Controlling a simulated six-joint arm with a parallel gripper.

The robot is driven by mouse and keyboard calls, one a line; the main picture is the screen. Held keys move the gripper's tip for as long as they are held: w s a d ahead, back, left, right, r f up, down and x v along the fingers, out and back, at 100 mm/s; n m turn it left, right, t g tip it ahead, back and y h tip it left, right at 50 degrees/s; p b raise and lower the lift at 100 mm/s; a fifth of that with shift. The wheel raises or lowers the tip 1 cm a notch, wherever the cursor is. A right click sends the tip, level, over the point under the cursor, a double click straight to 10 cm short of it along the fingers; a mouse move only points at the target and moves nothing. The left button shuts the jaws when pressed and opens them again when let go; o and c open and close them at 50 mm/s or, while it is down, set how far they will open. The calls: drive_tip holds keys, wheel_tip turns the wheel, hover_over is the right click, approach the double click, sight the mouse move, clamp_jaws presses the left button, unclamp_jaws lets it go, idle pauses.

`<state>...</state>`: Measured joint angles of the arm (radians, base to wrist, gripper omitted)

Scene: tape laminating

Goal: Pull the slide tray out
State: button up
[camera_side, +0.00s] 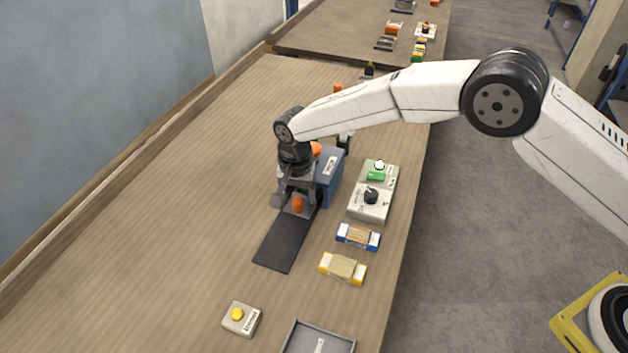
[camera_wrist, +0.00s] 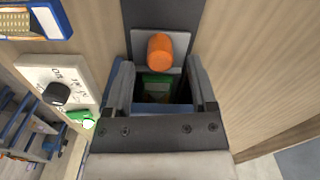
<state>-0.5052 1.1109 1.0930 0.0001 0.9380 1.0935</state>
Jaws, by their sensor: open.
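The slide tray (camera_wrist: 143,36) is a light grey plate with an upright orange knob (camera_wrist: 160,50). In the side view the knob (camera_side: 298,204) stands at the front of a blue-grey machine (camera_side: 332,182), above a dark flat strip (camera_side: 284,245). My gripper (camera_side: 297,196) points down over the knob. In the wrist view its two fingers (camera_wrist: 161,82) are spread wide, with the knob near their tips and clear space on both sides. My gripper holds nothing. My wrist hides part of the machine and tray in the side view.
A control box with a black dial (camera_side: 371,196) and a green button (camera_side: 376,175) stand right of the machine. Blue (camera_side: 358,236) and yellow (camera_side: 343,268) holders, a yellow-button box (camera_side: 240,318) and a grey bin (camera_side: 318,340) lie nearer. The table's left is clear.

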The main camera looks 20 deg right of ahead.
drive_tip(key=shift+f, duration=0.95)
clamp_jaws()
idle(0.8)
